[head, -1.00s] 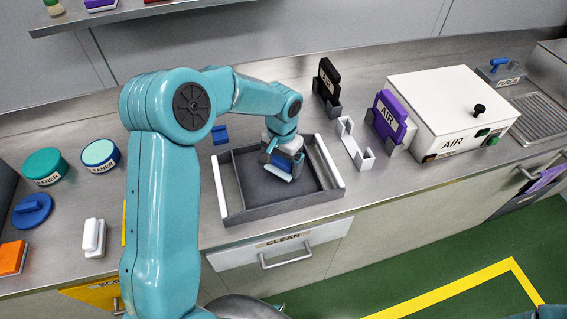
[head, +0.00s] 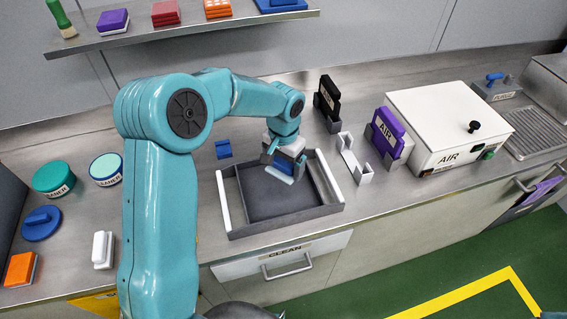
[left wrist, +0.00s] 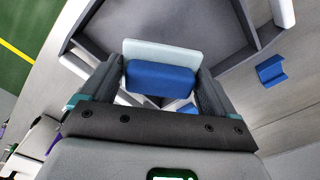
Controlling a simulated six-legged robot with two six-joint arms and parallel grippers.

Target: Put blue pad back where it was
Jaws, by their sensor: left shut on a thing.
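The blue pad (head: 285,167), a blue block with a pale face plate, is in my left gripper (head: 287,160) over the right back part of the grey tray (head: 280,222). In the left wrist view the blue pad (left wrist: 160,78) sits between both fingers of my left gripper (left wrist: 158,90), which is shut on it. The pale plate faces the tray. The tray floor under it looks bare, and the pad appears held above it. The right gripper is not in view.
A small blue bracket (head: 223,149) and a white bracket (head: 354,160) flank the tray. Black (head: 327,100) and purple (head: 388,130) pads stand in holders by a white AIR box (head: 445,115). A shelf (head: 190,32) above holds several coloured blocks. Round cleaner tubs (head: 54,178) stand left.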

